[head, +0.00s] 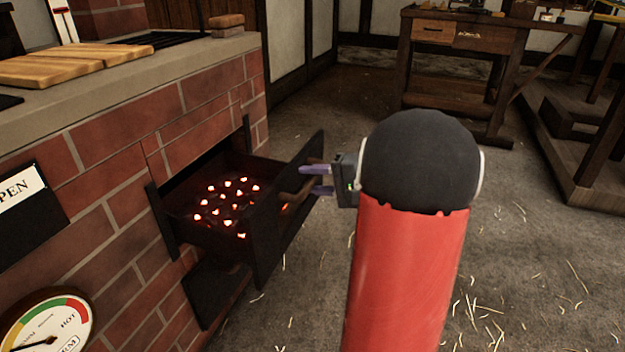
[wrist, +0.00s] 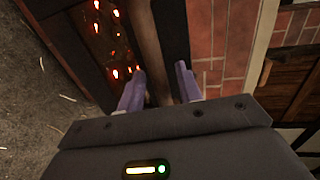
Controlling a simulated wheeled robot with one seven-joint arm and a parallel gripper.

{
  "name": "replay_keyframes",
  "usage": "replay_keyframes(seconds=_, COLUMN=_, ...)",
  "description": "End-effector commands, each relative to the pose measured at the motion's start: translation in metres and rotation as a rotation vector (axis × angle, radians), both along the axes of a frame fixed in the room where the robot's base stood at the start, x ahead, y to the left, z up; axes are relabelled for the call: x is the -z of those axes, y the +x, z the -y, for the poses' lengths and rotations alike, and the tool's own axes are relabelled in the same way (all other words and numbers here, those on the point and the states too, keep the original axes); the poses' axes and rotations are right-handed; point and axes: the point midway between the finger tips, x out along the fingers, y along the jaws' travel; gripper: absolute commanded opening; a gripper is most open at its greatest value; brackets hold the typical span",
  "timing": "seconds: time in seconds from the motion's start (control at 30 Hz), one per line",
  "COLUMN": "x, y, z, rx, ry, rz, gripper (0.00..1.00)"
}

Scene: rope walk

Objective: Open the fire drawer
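The fire drawer (head: 268,232) stands pulled out of the brick forge, its dark front panel facing right. Glowing coals (head: 228,200) lie inside; they also show in the wrist view (wrist: 115,40). The drawer's brown bar handle (head: 291,199) is on the outside of the front. My gripper (head: 310,180) is at the handle, with its two purple fingers apart. In the wrist view, the handle (wrist: 146,45) passes between the fingers of my gripper (wrist: 160,70), close to the left one, with a dark gap towards the right one. Part of the handle is hidden by the fingers.
The brick forge (head: 110,250) fills the left side, with wooden boards (head: 80,62) on its top, an "OPEN" sign (head: 25,205) and a heat dial (head: 45,325) on its face. A wooden workbench (head: 465,40) stands at the back right. The straw-strewn floor (head: 540,265) is clear at right.

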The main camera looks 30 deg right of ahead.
Motion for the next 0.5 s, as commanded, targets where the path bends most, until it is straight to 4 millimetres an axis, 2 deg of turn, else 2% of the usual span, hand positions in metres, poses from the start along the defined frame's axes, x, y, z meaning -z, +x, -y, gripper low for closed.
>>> replay_keyframes(seconds=0.3, x=-0.011, y=-0.041, z=0.030, rx=0.004, ry=-0.001, rz=0.000, gripper=0.35)
replay_keyframes(seconds=0.5, x=-0.015, y=-0.057, z=0.042, rx=0.002, ry=-0.001, rz=-0.001, gripper=0.35)
